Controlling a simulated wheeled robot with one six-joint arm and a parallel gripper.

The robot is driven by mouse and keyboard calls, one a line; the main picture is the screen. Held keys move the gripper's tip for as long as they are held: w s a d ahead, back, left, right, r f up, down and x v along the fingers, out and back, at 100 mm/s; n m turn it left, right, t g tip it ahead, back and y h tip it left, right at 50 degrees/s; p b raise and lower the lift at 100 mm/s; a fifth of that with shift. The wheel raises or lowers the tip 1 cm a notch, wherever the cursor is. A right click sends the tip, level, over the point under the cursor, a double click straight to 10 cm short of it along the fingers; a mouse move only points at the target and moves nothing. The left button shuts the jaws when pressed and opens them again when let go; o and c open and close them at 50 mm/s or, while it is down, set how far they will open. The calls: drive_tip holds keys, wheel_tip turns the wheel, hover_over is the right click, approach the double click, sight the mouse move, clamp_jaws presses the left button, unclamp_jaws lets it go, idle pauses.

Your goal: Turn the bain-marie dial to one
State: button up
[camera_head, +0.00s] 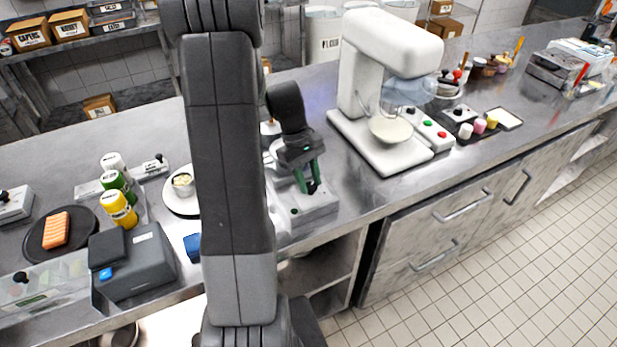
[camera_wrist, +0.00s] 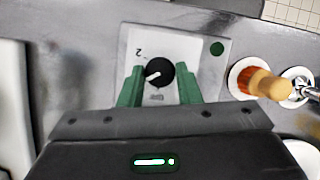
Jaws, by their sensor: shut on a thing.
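The bain-marie dial (camera_wrist: 159,75) is a round black knob with a white pointer mark, on a pale control panel (camera_wrist: 201,46). In the wrist view a "2" is printed to its upper left and "OFF" below it. The white mark points left and slightly down. My gripper (camera_wrist: 159,68) has its green fingers on either side of the dial, shut on it. In the head view my gripper (camera_head: 309,181) reaches down to the grey unit (camera_head: 312,209) on the counter. My arm hides part of the counter left of it.
A green round light (camera_wrist: 217,48) sits on the panel. A white stand mixer (camera_head: 385,90) stands close on the right. Bottles (camera_head: 118,200), a black plate (camera_head: 75,228) and a dark grey box (camera_head: 137,265) are on the left. The counter's front edge is near the unit.

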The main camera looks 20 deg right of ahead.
drive_tip(key=shift+m, duration=0.6)
drive_tip(key=o, duration=1)
drive_tip(key=shift+c, duration=0.2)
drive_tip(key=b+v, duration=0.1)
drive_tip(key=v, duration=1.3)
drive_tip(key=shift+d, duration=0.35)
drive_tip(key=shift+f, duration=0.1)
